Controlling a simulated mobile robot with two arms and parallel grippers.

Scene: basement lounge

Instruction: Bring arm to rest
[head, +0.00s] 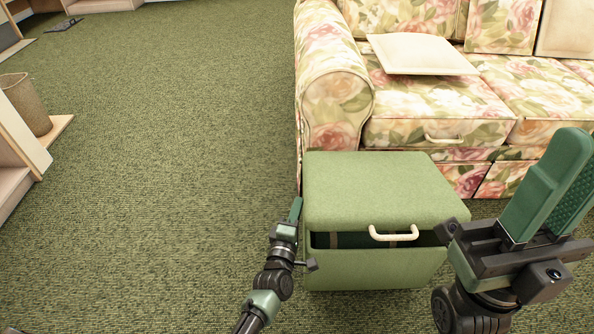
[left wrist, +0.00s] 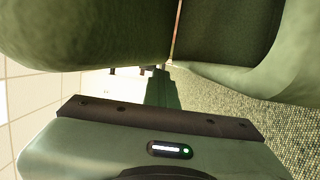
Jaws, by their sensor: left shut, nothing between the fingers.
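The task names only an arm. My left gripper (head: 296,209) is at the left side of a green storage ottoman (head: 375,272), close beside it. Its fingers are shut with nothing between them. They also show in the left wrist view (left wrist: 162,88), near green padded surfaces; contact cannot be told. My right gripper (head: 548,190) is large at the right of the head view, its green fingers pointing up and close together. Whether a gap lies between them is unclear. Nothing shows in its grip.
The ottoman's lid (head: 375,182) has a white handle (head: 394,234) and sits slightly raised over a dark gap. A floral sofa (head: 335,100) with a cream cushion (head: 422,54) stands behind. A basket (head: 25,103) is at left. Carpet between is clear.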

